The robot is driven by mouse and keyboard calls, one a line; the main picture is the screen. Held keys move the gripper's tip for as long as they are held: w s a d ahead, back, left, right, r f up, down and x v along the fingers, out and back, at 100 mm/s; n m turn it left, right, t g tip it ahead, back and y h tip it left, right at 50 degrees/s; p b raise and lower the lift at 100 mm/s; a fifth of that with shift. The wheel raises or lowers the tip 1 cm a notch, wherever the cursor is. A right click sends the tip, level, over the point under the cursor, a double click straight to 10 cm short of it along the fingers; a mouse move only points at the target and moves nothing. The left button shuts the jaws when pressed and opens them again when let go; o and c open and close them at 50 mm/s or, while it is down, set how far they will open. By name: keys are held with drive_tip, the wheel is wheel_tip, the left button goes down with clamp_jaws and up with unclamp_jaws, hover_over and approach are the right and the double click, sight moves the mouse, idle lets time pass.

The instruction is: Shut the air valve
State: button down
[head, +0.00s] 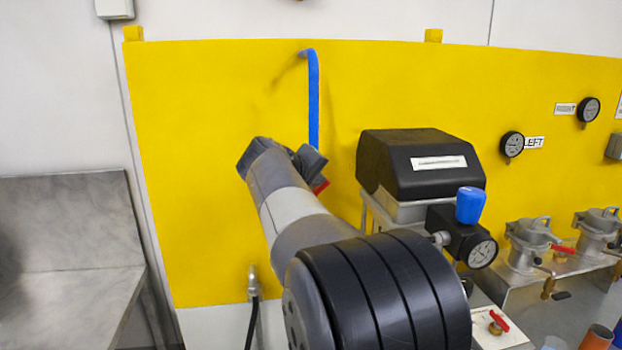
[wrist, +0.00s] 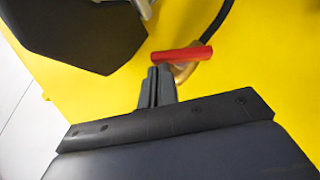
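The air valve shows in the wrist view as a red bar handle (wrist: 182,55) on a brass-coloured body (wrist: 185,70), against the yellow panel. The handle lies nearly level, its right end slightly higher. My gripper (wrist: 155,72) has its two grey fingers together, with the tips just below the handle's left end. I cannot tell whether they touch it. Nothing shows between the fingers. In the head view only a small red piece of the handle (head: 321,186) shows beside my wrist; my arm hides the rest and the fingertips.
A black-topped unit (head: 400,160) stands right of my arm, with a blue-knobbed regulator (head: 470,205) and gauge in front. A blue hose (head: 313,100) runs down the yellow panel (head: 210,100). Another red-handled valve (head: 498,321) sits low at right. A steel bench (head: 70,230) is at left.

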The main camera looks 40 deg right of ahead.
drive_tip(key=shift+s+d+f+m+y+b, duration=0.1)
drive_tip(key=shift+s+d+m+y+b, duration=0.15)
drive_tip(key=shift+d, duration=0.3)
drive_tip(key=shift+s+d+f+m+y+b, duration=0.15)
drive_tip(key=shift+s+d+y, duration=0.2)
drive_tip(key=shift+d, duration=0.4)
